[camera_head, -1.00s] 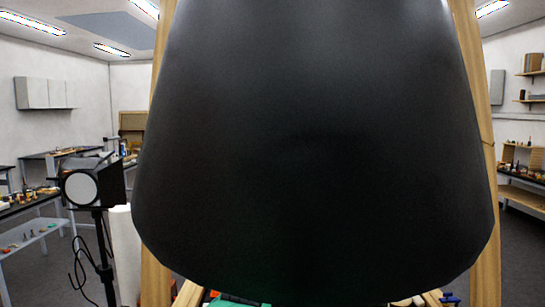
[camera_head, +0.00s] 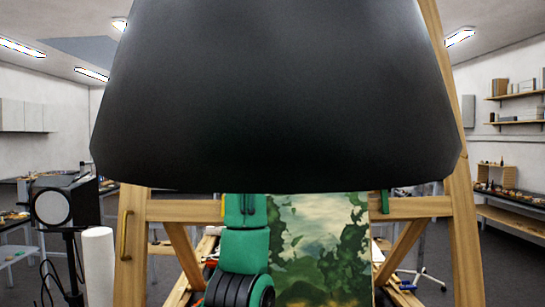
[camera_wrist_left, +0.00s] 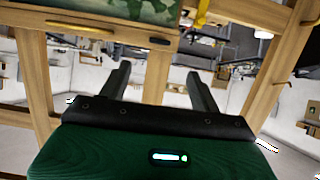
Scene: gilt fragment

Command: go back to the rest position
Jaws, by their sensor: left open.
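In the left wrist view my left gripper (camera_wrist_left: 160,85) is open, with its two dark fingers apart and nothing between them. Its green palm fills the bottom of that view. In the head view my green arm (camera_head: 243,250), with black rings, stands upright in front of a landscape painting (camera_head: 325,250) and overlaps its left side; no fingers can be made out there. The painting also shows upside down at the top of the wrist view (camera_wrist_left: 120,8), beyond the fingers. My right gripper is not in view.
A large smooth black shape (camera_head: 275,95) covers the upper middle of the head view. A wooden frame (camera_head: 455,215) stands around the painting. A studio lamp (camera_head: 55,207) and a white cylinder (camera_head: 98,265) are at the left. Shelves (camera_head: 515,105) are at the right.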

